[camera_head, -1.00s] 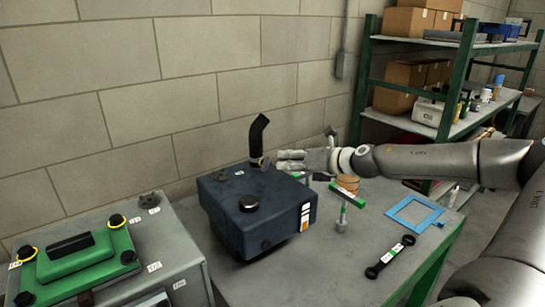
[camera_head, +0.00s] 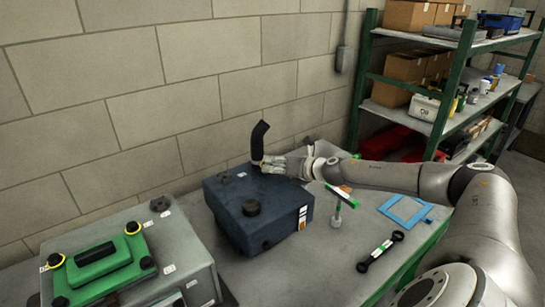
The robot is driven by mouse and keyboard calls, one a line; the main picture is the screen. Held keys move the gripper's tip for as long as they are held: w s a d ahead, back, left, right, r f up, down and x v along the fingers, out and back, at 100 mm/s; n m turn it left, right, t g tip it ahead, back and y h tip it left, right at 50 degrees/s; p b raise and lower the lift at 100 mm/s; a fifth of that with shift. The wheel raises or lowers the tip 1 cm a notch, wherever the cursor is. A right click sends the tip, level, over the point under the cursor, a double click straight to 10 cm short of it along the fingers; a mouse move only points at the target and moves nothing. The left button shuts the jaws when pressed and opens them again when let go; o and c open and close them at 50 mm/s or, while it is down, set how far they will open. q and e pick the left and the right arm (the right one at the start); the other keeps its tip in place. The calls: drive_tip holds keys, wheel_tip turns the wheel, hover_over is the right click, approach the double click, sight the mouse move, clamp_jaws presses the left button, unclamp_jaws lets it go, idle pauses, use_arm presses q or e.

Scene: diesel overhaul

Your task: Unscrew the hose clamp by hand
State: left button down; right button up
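A black bent hose (camera_head: 259,138) stands up at the back of a dark blue box-shaped tank (camera_head: 238,232) on the workbench. The hose clamp is not clear to me; the area around the hose's lower end is small and partly covered by my gripper. My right gripper (camera_head: 271,164) reaches in from the right, with its fingertips at the lower end of the hose, just above the tank's rear edge. I cannot tell whether the fingers touch or grip anything there. My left gripper is out of view.
A grey unit with a green cover (camera_head: 97,268) stands at left. Green shelving (camera_head: 446,85) stands behind right.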

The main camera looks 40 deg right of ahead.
drive_tip(key=shift+w+a+f+p, duration=0.2)
drive_tip(key=shift+w+p, duration=0.1)
drive_tip(key=shift+w, duration=0.25)
clamp_jaws()
